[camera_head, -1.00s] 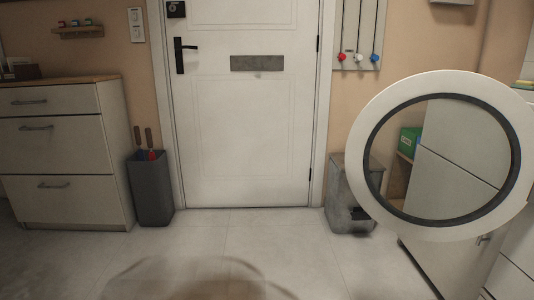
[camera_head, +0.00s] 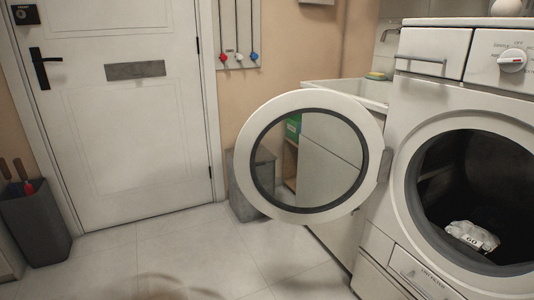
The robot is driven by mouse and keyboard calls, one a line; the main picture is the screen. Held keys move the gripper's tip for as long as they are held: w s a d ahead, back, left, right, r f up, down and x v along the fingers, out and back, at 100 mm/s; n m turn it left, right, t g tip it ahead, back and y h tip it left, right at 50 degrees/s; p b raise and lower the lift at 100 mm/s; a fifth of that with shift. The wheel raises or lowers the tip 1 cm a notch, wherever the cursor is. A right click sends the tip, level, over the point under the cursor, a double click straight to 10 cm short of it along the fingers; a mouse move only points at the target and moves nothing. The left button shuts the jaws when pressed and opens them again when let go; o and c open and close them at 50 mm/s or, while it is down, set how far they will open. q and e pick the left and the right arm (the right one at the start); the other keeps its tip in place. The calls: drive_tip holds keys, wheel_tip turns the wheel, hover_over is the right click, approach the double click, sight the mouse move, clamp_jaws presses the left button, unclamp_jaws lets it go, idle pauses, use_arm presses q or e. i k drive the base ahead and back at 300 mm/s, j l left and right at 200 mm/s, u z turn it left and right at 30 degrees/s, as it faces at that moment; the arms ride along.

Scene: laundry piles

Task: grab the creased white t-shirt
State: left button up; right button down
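A crumpled white cloth (camera_head: 472,235) with dark lettering that looks like "GO" lies inside the dark drum at the right. It looks like the creased white t-shirt. The white washing machine or dryer (camera_head: 432,45) around it has its round door (camera_head: 366,135) swung open to the left. Neither of my grippers shows in the view.
A closed white door (camera_head: 130,130) stands at the left, with a grey bin (camera_head: 35,225) beside it. Another grey bin (camera_head: 242,190) stands behind the open round door. A sink (camera_head: 345,92) is at the back. The tiled floor (camera_head: 190,240) in front is clear.

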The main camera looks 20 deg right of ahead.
sight(477, 238)
drive_tip(key=i+z, duration=0.55)
drive_tip(key=i+j+z, duration=0.1)
drive_tip(key=i+z, duration=0.25)
drive_tip(key=z, duration=0.2)
drive_tip(key=i+j+z, duration=0.35)
drive_tip(key=z, duration=0.2)
drive_tip(key=i+j+z, duration=0.35)
drive_tip(key=j+z, duration=0.2)
drive_tip(key=i+j+z, duration=0.2)
drive_tip(key=j+z, duration=1.5)
drive_tip(key=j, duration=0.15)
drive_tip(key=k+j+z, duration=0.25)
drive_tip(key=j+z, duration=0.3)
